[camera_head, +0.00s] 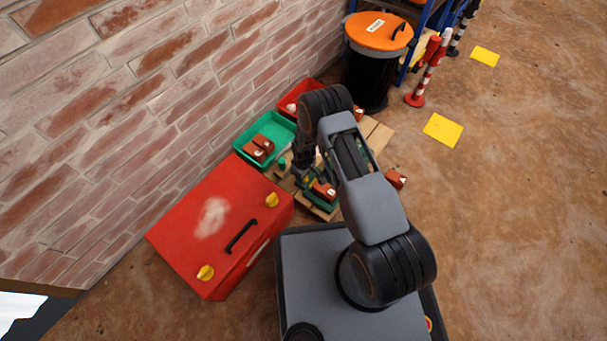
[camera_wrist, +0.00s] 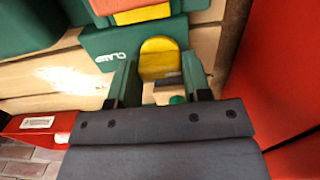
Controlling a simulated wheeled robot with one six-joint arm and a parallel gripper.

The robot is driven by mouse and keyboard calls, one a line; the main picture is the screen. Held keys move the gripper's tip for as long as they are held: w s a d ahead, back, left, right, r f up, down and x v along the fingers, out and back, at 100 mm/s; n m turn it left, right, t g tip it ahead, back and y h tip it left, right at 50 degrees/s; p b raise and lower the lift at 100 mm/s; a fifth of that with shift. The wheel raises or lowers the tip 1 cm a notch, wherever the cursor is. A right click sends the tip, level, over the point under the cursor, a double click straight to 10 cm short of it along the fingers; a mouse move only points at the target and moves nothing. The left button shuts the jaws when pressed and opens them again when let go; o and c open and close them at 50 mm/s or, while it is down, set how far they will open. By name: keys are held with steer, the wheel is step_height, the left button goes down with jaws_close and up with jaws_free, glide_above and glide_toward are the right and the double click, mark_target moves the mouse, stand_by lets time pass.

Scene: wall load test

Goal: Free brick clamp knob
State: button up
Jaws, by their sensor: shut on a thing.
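The clamp (camera_wrist: 108,46) is a green block marked CLAMP, lying on light wooden boards in the wrist view. Its yellow rounded knob (camera_wrist: 159,58) stands at the front face. My gripper (camera_wrist: 161,75) is shut on the knob, one finger on each side; the exact contact is partly hidden. An orange-red brick (camera_wrist: 128,5) with a yellow strip below it shows at the top edge, beside green parts. In the head view a brick (camera_head: 323,190) sits among the green clamp parts, and my gripper (camera_head: 300,172) is low at their left, partly hidden by my arm.
A red case (camera_head: 190,240) with yellow knobs stands close on the left. A green tray (camera_head: 243,139) with bricks and a red tray (camera_head: 284,97) line the brick wall. A loose brick (camera_head: 396,178) lies on the right. An orange-lidded bin (camera_head: 375,75) stands behind. The floor right is open.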

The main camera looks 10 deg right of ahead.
stand_by(0.3)
steer(key=o, duration=0.9)
step_height(320, 180, up, 14)
steer(key=p, duration=0.6)
steer(key=shift+f, duration=0.1)
